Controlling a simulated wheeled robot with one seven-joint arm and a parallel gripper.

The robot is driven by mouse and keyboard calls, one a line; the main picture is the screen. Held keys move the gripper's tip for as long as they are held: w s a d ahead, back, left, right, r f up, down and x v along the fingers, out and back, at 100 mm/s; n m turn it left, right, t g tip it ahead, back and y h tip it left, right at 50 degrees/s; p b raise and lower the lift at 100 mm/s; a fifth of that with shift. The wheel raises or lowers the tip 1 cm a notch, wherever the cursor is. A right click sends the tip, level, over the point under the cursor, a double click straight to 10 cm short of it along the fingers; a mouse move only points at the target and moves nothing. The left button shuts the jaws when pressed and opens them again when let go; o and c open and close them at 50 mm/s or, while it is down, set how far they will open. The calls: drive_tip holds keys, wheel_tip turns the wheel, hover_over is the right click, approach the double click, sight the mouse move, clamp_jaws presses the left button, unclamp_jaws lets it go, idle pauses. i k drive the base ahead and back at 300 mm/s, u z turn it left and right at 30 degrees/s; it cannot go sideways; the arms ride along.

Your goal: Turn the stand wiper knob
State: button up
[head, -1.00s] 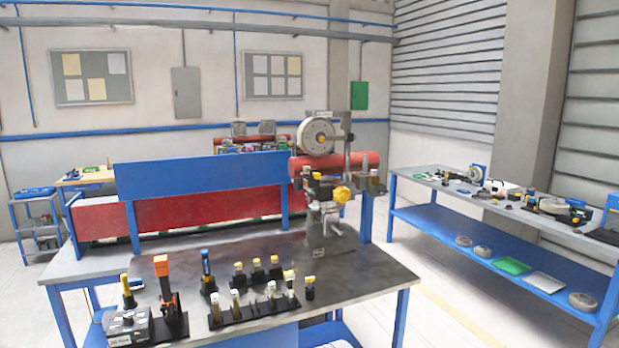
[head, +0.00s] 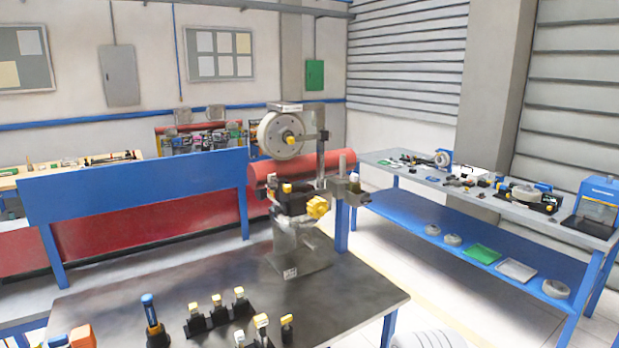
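The stand (head: 297,246) is a grey metal upright on the dark-topped workbench, near its back right. A black block (head: 290,200) sits at its middle height, with a yellow lobed knob (head: 317,207) on the block's right side. This looks like the wiper knob, but no label on it is readable. A pale round wheel (head: 281,136) with a small yellow hub is at the top of the stand. My gripper is not in view, and nothing is touching the knob.
The workbench (head: 345,297) is bare around the stand's front and right. Several yellow-capped pieces in black holders (head: 221,317) and a blue-topped tool (head: 152,318) stand at its front left. A blue panel (head: 140,186) rises behind. A blue-framed bench (head: 470,240) stands right, across open floor.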

sight(273, 186)
drive_tip(key=i, duration=0.95)
drive_tip(key=u, duration=0.3)
